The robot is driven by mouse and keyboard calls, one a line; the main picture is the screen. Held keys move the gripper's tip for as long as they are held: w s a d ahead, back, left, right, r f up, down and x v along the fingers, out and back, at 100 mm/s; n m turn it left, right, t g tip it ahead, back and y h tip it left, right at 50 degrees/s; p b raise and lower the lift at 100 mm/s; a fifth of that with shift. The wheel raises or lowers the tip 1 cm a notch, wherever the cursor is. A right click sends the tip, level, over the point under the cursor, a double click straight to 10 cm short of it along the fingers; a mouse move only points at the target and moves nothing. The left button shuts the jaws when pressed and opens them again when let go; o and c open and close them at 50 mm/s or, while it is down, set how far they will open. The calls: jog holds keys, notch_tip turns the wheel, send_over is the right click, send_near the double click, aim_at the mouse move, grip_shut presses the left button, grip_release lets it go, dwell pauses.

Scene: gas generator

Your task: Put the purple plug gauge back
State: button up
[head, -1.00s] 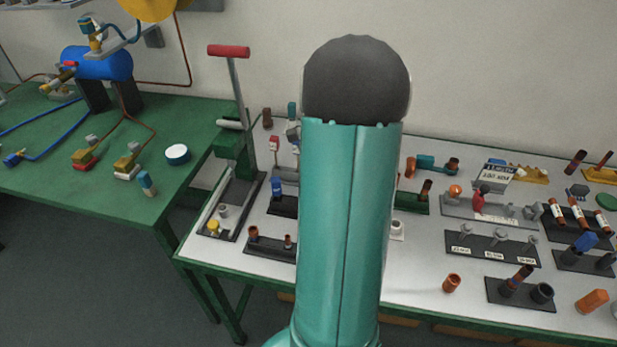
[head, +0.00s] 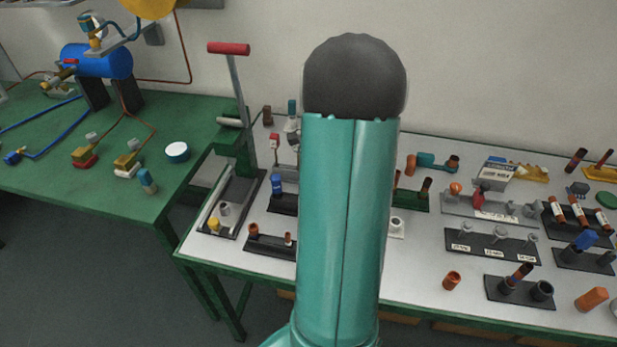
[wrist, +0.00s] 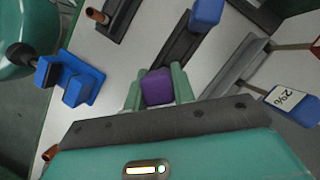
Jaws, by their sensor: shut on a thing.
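The purple plug gauge (wrist: 157,87) shows in the wrist view as a purple block between the two pale green fingers of my gripper (wrist: 157,92). My gripper is shut on it. Only its near end shows, so its far end and whether it touches anything below cannot be told. A dark narrow stand (wrist: 174,50) lies just beyond it, with a blue piece (wrist: 206,14) at its far end. In the head view my teal arm hides the gripper and the gauge.
In the wrist view, a blue block fixture (wrist: 82,88) is left, and a grey channel (wrist: 232,70) and a blue-ended part labelled 2% (wrist: 292,103) are right. In the head view, the white tabletop (head: 420,285) holds several dark stands, and a red-handled press (head: 229,48) stands left.

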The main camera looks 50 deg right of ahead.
jog(key=shift+f, duration=0.6)
jog(key=shift+f, duration=0.35)
jog(key=shift+f, duration=0.3)
jog(key=shift+f, duration=0.7)
jog(key=o, duration=0.9)
jog(key=shift+r, duration=0.1)
jog(key=v, duration=1.3)
jog(key=shift+d+r, duration=0.15)
jog(key=shift+r, duration=0.15)
